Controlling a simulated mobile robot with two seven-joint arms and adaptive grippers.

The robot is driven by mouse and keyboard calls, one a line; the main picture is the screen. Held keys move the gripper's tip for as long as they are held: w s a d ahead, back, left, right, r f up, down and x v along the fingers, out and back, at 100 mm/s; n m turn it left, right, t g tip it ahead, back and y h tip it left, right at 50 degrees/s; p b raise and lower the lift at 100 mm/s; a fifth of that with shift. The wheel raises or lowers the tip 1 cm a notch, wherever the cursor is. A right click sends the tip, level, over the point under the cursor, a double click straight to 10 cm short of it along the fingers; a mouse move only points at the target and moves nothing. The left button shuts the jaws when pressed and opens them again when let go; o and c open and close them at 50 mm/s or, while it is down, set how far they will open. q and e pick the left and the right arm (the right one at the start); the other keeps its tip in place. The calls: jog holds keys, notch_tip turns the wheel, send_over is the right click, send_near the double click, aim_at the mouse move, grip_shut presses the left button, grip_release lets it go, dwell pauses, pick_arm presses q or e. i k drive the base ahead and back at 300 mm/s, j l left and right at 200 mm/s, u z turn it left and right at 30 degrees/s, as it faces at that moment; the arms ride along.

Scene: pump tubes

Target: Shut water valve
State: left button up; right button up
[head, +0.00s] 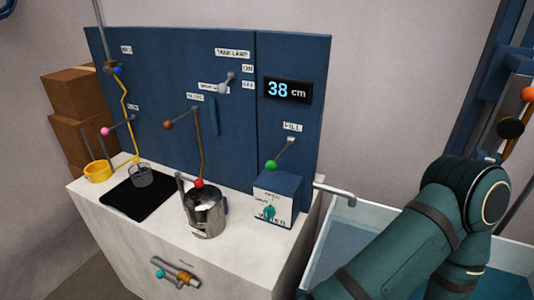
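Several valve-like controls show in the head view, and I cannot tell from the labels which is the water valve. A lever with a green knob (272,165) sticks out of the blue panel under a label reading FILL. A blue box (277,190) below it carries a teal knob (269,213) on a white plate with small, unclear text. A brass fitting with a teal end (175,272) is on the counter's front face. One teal arm of mine comes in from the lower right. Neither gripper shows.
The blue panel (150,60) also has levers with pink (105,131), brown (168,125) and grey (222,88) knobs. A display (288,90) reads 38 cm. A metal pot (205,215) stands on the white counter (150,225). A spout (335,193) reaches over the pale basin (335,225).

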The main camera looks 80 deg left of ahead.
aim_at(269, 212)
jog(key=k+u, duration=0.15)
jog(key=u, duration=0.3)
jog(key=k+j+u, duration=0.1)
jog(key=u, duration=1.75)
jog(key=k+l+z, duration=0.15)
jog(key=l, duration=0.2)
